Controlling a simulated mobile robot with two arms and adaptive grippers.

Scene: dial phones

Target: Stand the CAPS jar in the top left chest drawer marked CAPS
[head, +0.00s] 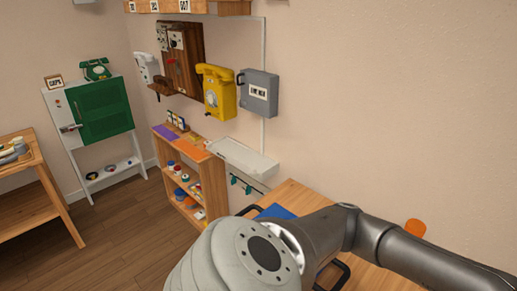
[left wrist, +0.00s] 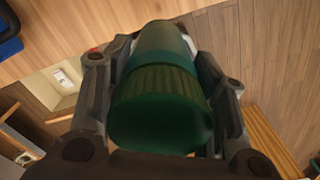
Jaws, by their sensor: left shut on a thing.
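My left gripper (left wrist: 163,75) shows in the left wrist view, with its dark fingers on both sides of a green jar (left wrist: 160,100). It is shut on the jar, whose ridged green lid faces the camera. No label can be read on the jar, so I cannot tell if it is marked CAPS. The head view shows neither this gripper nor the jar clearly; my own arm fills its lower right. I cannot pick out a chest drawer marked CAPS. My right gripper is not in view.
A white cabinet with a green door (head: 104,110) stands at the back left, with a green phone (head: 96,69) and a small lettered card (head: 54,82) on top. A low wooden shelf (head: 212,180) stands by the wall, below a yellow phone (head: 218,90). The floor (head: 110,235) between is clear.

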